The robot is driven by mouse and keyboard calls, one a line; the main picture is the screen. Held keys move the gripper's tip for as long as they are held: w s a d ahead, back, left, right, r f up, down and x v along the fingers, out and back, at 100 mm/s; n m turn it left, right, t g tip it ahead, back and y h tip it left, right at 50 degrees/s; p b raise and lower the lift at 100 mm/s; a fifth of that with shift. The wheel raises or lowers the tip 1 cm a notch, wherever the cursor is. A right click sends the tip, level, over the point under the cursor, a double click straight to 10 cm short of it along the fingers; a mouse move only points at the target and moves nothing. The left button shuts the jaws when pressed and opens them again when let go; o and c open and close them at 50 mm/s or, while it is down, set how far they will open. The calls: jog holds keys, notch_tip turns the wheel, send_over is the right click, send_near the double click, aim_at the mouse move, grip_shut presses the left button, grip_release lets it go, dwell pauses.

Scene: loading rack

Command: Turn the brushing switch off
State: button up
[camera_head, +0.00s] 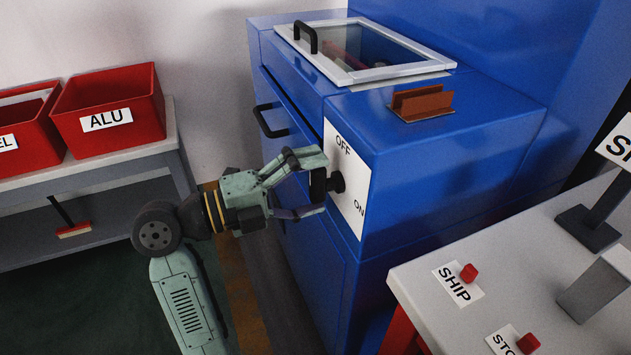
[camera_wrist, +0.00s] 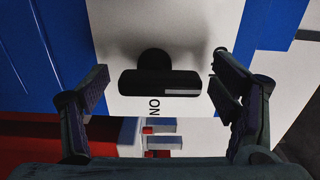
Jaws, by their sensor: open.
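The brushing switch is a black knob with a bar-shaped handle (camera_head: 318,187) on a white panel (camera_head: 346,190) of the blue machine. The panel reads OFF near its top and ON near its lower right. My gripper (camera_head: 314,184) is open, with one finger above the handle and one below it. In the wrist view the handle (camera_wrist: 158,83) lies crosswise between the fingers of my gripper (camera_wrist: 158,88), with a small gap at each end. A pale mark shows on the handle's right part. ON is just past the handle there; OFF is not seen.
The blue machine (camera_head: 450,150) has a black door handle (camera_head: 268,120) left of the panel and a glazed lid (camera_head: 365,50) on top. A grey table (camera_head: 415,280) with red buttons stands at right. Red bins (camera_head: 110,105) sit on a shelf at left.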

jog(key=v, duration=1.1)
jog(key=shift+a, duration=0.15)
jog(key=shift+s, duration=0.1)
